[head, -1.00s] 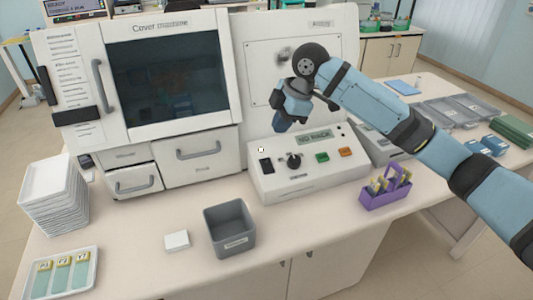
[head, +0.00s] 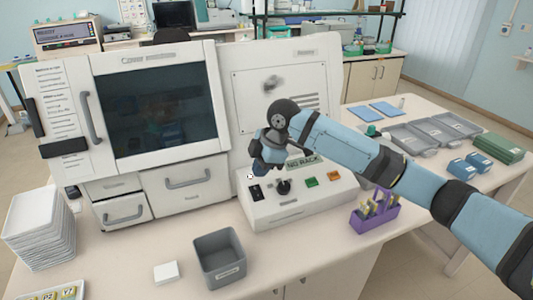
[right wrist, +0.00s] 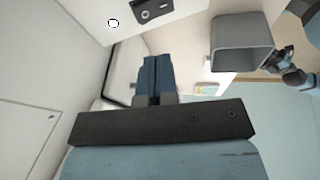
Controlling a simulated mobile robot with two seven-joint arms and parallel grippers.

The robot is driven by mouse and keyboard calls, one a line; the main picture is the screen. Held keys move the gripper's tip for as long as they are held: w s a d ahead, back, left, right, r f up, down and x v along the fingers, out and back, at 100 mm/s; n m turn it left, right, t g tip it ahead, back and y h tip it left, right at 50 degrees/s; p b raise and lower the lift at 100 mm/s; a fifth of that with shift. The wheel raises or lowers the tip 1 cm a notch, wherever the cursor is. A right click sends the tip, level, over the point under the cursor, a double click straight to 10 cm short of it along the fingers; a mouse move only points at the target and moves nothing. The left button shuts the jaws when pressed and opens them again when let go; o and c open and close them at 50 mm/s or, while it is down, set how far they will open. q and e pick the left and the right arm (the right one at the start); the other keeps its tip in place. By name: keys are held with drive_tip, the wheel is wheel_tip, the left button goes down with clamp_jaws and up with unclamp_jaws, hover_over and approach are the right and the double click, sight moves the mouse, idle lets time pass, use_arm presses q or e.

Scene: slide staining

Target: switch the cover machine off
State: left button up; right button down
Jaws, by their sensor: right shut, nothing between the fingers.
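The cover machine (head: 187,52) is a large white unit with a dark window. Its sloped control box (head: 262,212) carries a black rocker switch (head: 256,193), a black knob (head: 283,186), a green button (head: 312,182) and an orange button (head: 334,176). The display (head: 301,162) reads "NO RACK" and is partly covered by my arm. My right gripper (head: 261,167) is shut and empty, above the box's back edge near the switch, apparently without contact. In the right wrist view its fingers (right wrist: 157,70) are together, and the switch (right wrist: 150,11) shows at the top edge.
A grey bin (head: 220,258) and a small white block (head: 166,272) stand in front of the machine. A purple holder (head: 376,216) stands right of the control box. Stacked white trays (head: 38,228) are at left. Blue-black parts, probably my left arm, show at the wrist view's right.

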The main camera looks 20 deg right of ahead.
sight(252, 187)
drive_tip(key=f, duration=0.2)
drive_tip(key=w+f, duration=0.2)
drive_tip(key=f, duration=0.1)
drive_tip(key=shift+w+a+f+p, duration=0.1)
drive_tip(key=shift+a+f+p, duration=0.2)
drive_tip(key=shift+a+f, duration=0.05)
drive_tip(key=shift+w+p, duration=0.15)
drive_tip(key=shift+p, duration=0.4)
drive_tip(key=shift+w+f, duration=0.1)
drive_tip(key=shift+f, duration=0.2)
drive_tip(key=shift+r, duration=0.1)
drive_tip(key=shift+s+p, duration=0.3)
drive_tip(key=shift+p, duration=0.05)
drive_tip(key=shift+s+p, duration=0.45)
drive_tip(key=shift+s, duration=0.1)
